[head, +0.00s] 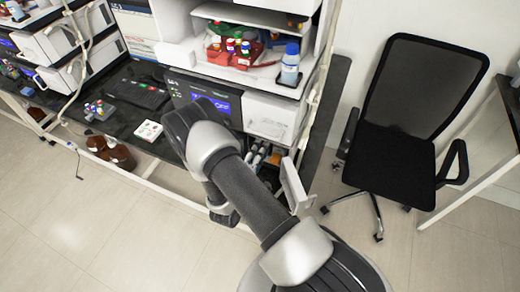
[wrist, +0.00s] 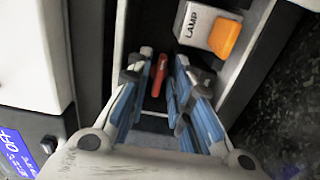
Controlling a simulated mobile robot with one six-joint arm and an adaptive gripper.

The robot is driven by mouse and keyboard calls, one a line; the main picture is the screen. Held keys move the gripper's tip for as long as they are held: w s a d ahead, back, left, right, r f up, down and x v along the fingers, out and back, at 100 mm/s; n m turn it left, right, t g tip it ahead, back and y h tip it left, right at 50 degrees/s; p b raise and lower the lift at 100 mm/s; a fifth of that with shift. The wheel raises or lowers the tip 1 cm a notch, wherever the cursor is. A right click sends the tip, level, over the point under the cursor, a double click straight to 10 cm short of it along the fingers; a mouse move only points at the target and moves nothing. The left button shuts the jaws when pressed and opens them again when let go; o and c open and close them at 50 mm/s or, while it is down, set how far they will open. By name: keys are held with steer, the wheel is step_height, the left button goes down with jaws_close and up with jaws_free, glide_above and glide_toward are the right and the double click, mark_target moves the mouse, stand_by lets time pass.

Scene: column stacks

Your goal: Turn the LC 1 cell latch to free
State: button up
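A red lever (wrist: 159,75), which looks like the cell latch, stands in a narrow open compartment in the wrist view. I cannot read any LC 1 label by it. My gripper (wrist: 158,88) has blue fingers with dark joints and is open, one finger on each side of the red lever. Gaps show between the lever and both fingers, and I see no clear contact. The lower end of the lever and its mount are hard to make out. In the head view my arm covers much of the area by the compartment, and the lever cannot be told there.
A white block marked LAMP with an orange part (wrist: 225,38) sits close to the right of the fingers. An open white door panel (head: 294,186) stands beside my arm. A bottle with a blue cap (head: 290,65) is on the shelf above. A black chair (head: 405,150) stands right.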

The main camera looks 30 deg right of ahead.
steer(key=shift+o, duration=0.5)
steer(key=v, duration=1.2)
